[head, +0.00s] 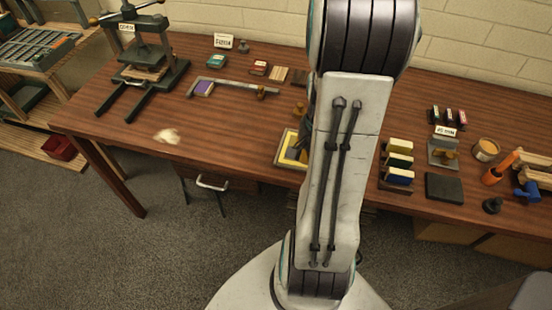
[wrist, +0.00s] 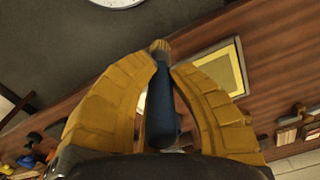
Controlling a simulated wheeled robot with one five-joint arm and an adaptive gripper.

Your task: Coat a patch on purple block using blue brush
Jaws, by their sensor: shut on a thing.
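My gripper (wrist: 165,68) is shut on the blue brush (wrist: 163,112) in the wrist view. The brush's blue handle lies between the two yellow fingers, and its tan end (wrist: 160,46) shows just beyond the fingertips. In the head view my own arm hides most of the gripper and brush. The purple block (head: 204,88) lies on the table at the left of the head view, beside a long grey bar, well to the left of my arm. I cannot make out the purple block in the wrist view.
A yellow-lined tray (head: 283,158) sits at the table's front edge by my arm; it also shows in the wrist view (wrist: 238,60). A black press (head: 145,60) stands at the back left. A pale patch (head: 167,135) lies near the front left.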

